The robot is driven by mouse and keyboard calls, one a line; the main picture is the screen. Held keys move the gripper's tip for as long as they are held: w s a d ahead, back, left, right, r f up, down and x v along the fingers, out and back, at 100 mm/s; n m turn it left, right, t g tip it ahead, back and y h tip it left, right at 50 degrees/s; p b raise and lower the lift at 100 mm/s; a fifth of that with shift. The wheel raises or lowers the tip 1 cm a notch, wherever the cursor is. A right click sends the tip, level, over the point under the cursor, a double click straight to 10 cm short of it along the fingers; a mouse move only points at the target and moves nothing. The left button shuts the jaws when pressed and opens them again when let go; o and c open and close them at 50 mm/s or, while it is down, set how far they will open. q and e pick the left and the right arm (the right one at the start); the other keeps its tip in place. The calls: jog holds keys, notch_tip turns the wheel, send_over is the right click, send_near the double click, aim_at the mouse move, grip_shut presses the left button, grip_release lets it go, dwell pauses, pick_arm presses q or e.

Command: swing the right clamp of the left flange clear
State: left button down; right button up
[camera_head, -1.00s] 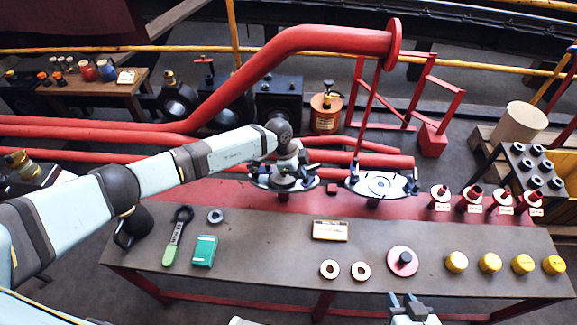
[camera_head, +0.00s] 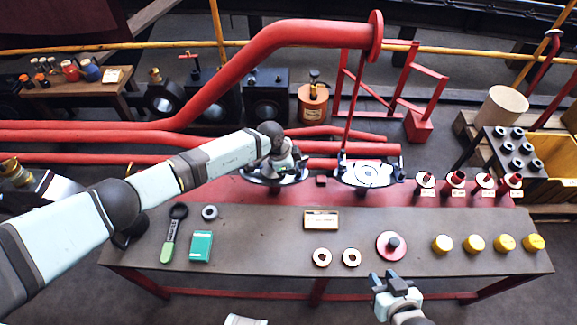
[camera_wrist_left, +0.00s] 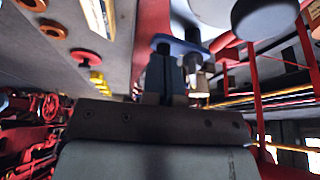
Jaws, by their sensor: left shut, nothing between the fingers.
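The left flange (camera_head: 262,183) is a pale disc with dark clamps, partly hidden under my left wrist. My left gripper is over this flange in the head view; its fingers are hidden there by the wrist. In the left wrist view the left gripper's fingers (camera_wrist_left: 172,78) are together and empty, just by a blue clamp piece (camera_wrist_left: 180,46). I cannot tell whether they touch it. The right clamp of the left flange is not clear in the head view. My right gripper (camera_head: 387,278) is empty, its fingers apart, in front of the bench edge.
The right flange (camera_head: 367,174) lies close to the right of the left one. A red pipe (camera_head: 280,40) rises behind. The bench (camera_head: 270,250) holds a green-handled tool (camera_head: 170,235), a teal box (camera_head: 201,246), rings and yellow caps (camera_head: 474,243).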

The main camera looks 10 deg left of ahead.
pick_arm(q)
jog(key=shift+s+d+f+p, duration=0.1)
jog(key=shift+d+p, duration=0.1)
jog(key=shift+p, duration=0.15)
pick_arm(e)
jog(key=shift+w+a+r, duration=0.15)
jog(key=shift+w+r, duration=0.1)
jog(key=shift+r, duration=0.2)
pick_arm(q)
jog(key=shift+a, duration=0.15)
dwell(0.5)
